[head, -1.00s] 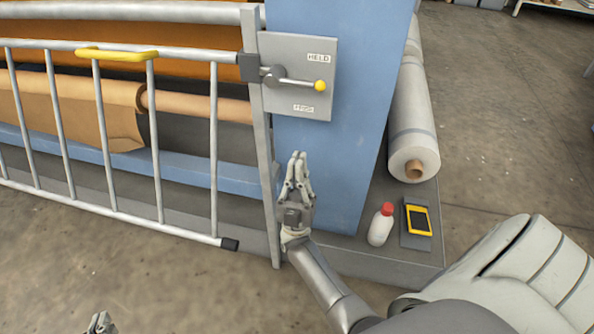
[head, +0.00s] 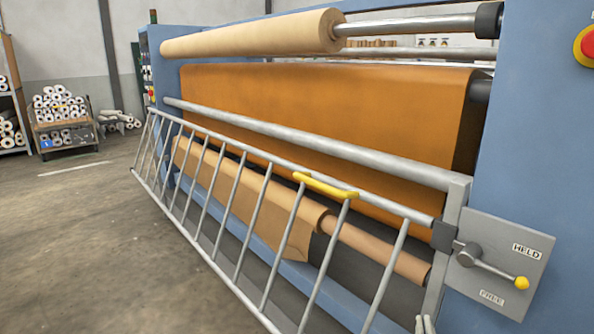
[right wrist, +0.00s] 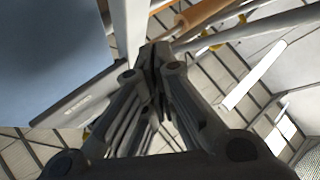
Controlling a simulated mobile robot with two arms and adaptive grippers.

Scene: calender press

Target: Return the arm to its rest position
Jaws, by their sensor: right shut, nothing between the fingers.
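My right gripper (right wrist: 155,62) is shut and empty, its fingers together in the right wrist view. The plate's lever (head: 492,265) has a yellow knob and points right, under the HELD label and above the FREE label. The gripper is apart from the lever. The rest of the right arm is hidden below the picture. My left gripper is out of view.
The barred guard gate (head: 228,190) with a yellow handle (head: 325,186) stands in front of the press's orange sheet (head: 330,120) and rolls. A red stop button (head: 590,44) is at the upper right. Open floor (head: 90,240) lies at left, with a roll cart (head: 67,137) behind.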

